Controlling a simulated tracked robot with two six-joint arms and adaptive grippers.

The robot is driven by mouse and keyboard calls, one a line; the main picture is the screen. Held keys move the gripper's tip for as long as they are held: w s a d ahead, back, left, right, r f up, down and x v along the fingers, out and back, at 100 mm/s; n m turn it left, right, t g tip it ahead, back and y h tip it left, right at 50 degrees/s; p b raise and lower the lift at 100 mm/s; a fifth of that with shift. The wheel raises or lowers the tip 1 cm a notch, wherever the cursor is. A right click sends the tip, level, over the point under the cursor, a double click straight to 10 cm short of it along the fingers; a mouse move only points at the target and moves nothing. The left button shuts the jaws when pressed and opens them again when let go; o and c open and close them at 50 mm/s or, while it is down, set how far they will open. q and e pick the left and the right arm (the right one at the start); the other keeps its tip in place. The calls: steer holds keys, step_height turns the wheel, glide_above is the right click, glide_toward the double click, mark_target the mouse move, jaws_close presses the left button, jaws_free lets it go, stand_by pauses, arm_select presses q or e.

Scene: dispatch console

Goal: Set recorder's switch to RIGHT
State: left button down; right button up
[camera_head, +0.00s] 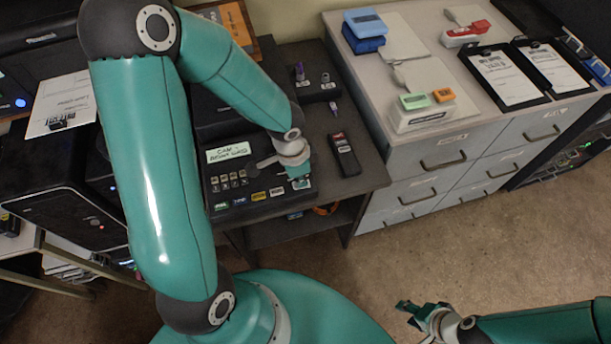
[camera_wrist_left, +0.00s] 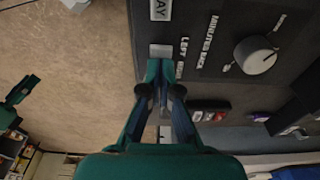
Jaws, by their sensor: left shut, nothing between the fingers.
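The recorder (camera_head: 226,186) is a dark console on the desk, with a handwritten label, keys and coloured buttons. In the left wrist view its panel (camera_wrist_left: 215,78) shows a round knob marked MINUTES BACK and lettering that starts with LEFT. A small light-grey piece (camera_wrist_left: 161,50), probably the switch, sits beside that lettering. My left gripper (camera_head: 299,183) is at the recorder's right front corner. In the left wrist view its shut, empty fingertips (camera_wrist_left: 160,68) are right at the grey piece; I cannot tell if they touch it. My right gripper (camera_head: 406,313) looks open, over the floor, away from the recorder.
A black handheld device (camera_head: 344,154) lies on the desk right of the recorder. Small purple-marked items stand behind it. A grey drawer cabinet (camera_head: 397,149) with clipboards and boxes stands to the right. A black computer tower (camera_head: 65,205) is at the left. Floor in front is clear.

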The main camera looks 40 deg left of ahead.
arm_select(q)
steer(key=shift+r, duration=0.1)
stand_by(0.3)
steer(key=shift+r+p, duration=0.55)
steer(key=shift+r, duration=0.05)
steer(key=r+p, duration=0.2)
steer(key=r, duration=0.2)
steer(key=shift+w+d+p, duration=0.1)
steer(key=shift+w+p, duration=0.15)
steer(key=shift+p, duration=0.15)
step_height(320, 180, up, 8)
steer(key=shift+w+d+r, duration=0.25)
steer(key=shift+w+d, duration=0.1)
